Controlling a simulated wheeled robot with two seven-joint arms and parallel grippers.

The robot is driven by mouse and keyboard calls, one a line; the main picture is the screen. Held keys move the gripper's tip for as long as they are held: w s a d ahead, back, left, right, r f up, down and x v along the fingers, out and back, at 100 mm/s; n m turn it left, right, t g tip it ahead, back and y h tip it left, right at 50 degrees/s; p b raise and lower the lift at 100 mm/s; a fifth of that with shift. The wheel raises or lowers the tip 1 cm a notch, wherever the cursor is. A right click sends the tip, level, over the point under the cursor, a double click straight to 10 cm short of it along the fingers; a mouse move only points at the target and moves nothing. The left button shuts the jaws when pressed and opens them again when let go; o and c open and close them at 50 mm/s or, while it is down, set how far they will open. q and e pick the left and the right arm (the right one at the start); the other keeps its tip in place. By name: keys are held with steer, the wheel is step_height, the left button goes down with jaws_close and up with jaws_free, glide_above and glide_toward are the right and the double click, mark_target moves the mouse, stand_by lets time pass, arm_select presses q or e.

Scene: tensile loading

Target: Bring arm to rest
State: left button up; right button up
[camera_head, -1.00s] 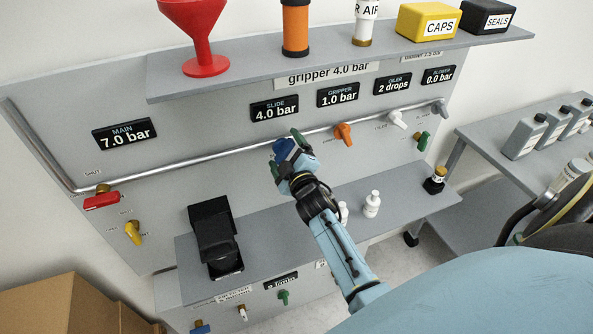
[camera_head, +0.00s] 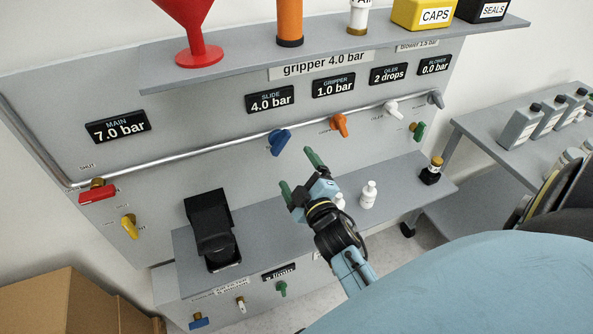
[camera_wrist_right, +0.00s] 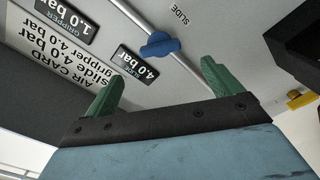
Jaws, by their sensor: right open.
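My right gripper (camera_head: 298,172) is open and empty, its two green fingers spread apart. It is in front of the panel, below and to the right of the blue slide knob (camera_head: 280,141) in the head view, and apart from it. In the right wrist view the green fingers (camera_wrist_right: 160,85) frame the blue knob (camera_wrist_right: 159,45), which lies beyond them. The slide display (camera_head: 270,98) reads 4.0 bar. My left gripper is not in view.
A lower shelf (camera_head: 395,178) holds a black device (camera_head: 209,230), white bottles (camera_head: 368,195) and a small dark bottle (camera_head: 432,170). An orange knob (camera_head: 339,125) and a red valve handle (camera_head: 97,193) sit along the pipe. An upper shelf (camera_head: 240,66) overhangs. A side table (camera_head: 470,135) stands at right.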

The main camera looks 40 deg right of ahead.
steer(key=shift+s, duration=0.1)
steer(key=s+a+f+m+g+y, duration=0.25)
steer(key=s+g, duration=0.25)
steer(key=s, duration=0.3)
steer(key=s+a+f+m+g+y, duration=0.1)
steer(key=s+a+m+g, duration=0.1)
steer(key=s+a+g, duration=0.35)
steer(key=s+a+f+m+g+y, duration=0.15)
steer(key=s+g, duration=0.25)
steer(key=s, duration=0.5)
step_height(320, 180, down, 29)
steer(key=s+b, duration=0.2)
steer(key=b, duration=0.2)
steer(key=s+d+f+g+b, duration=0.2)
steer(key=s+d+f+b, duration=0.1)
steer(key=s+f, duration=1.3)
step_height(320, 180, down, 2)
steer(key=shift+f+h, duration=0.1)
steer(key=shift+h, duration=0.2)
